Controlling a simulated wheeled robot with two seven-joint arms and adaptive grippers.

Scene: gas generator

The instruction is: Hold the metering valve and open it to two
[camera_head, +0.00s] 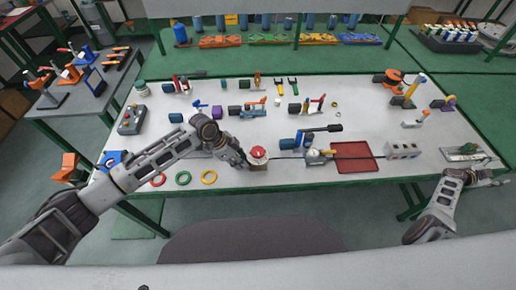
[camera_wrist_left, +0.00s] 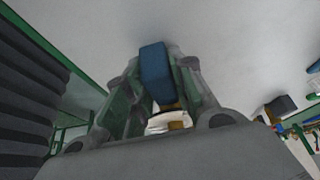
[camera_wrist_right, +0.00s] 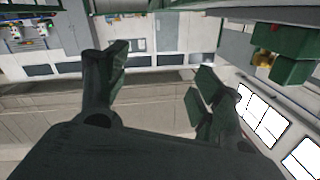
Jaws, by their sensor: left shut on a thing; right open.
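A round valve with a red top and white ring (camera_head: 259,153) stands on a brown base near the front edge of the table; I take it for the metering valve. My left gripper (camera_head: 246,163) is low at its left side. In the left wrist view, the left gripper (camera_wrist_left: 160,95) is shut on a blue block (camera_wrist_left: 154,68), with brass and white parts (camera_wrist_left: 168,122) visible between the fingers. The dial markings are too small to read. My right gripper (camera_head: 487,179) is open and empty off the table's front right; its fingers (camera_wrist_right: 155,90) are apart in the right wrist view.
A thin line runs right from the valve to a silver gauge-like part (camera_head: 318,156), beside a red mat (camera_head: 355,157) and a grey box (camera_head: 403,150). A blue part with a black handle (camera_head: 305,138) stands behind. Coloured rings (camera_head: 183,178) lie front left.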

